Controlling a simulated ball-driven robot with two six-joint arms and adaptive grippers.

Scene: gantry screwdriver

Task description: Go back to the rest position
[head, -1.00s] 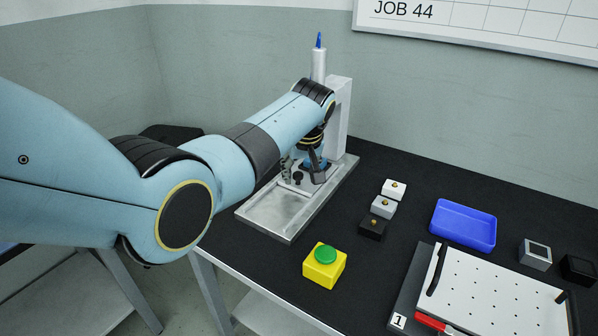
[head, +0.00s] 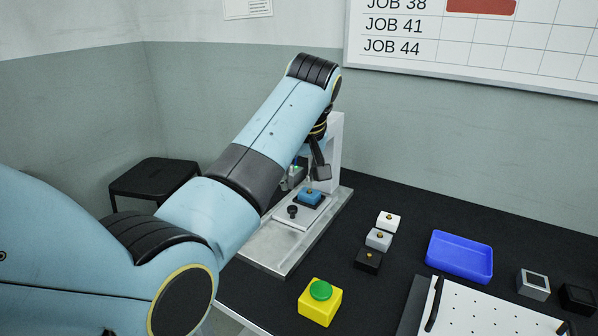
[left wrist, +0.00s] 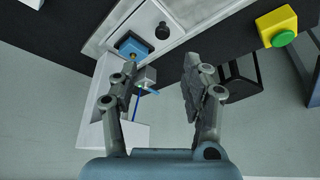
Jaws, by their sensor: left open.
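My left gripper (head: 309,170) is open and hangs in front of the gantry screwdriver's white column (head: 336,142), above its pale metal base (head: 270,246). In the left wrist view its two fingers (left wrist: 160,75) stand wide apart with nothing gripped. A small blue part (head: 311,197) sits in the fixture on the base, below the gripper and apart from it; it also shows in the left wrist view (left wrist: 130,47). My left arm hides the upper part of the gantry. My right gripper is not in view.
A yellow box with a green button (head: 320,303) stands at the table's front edge. Three small blocks, two white and one black (head: 368,260), lie right of the base. Further right are a blue tray (head: 460,258) and a perforated white board (head: 487,312). A black stool (head: 152,178) stands behind left.

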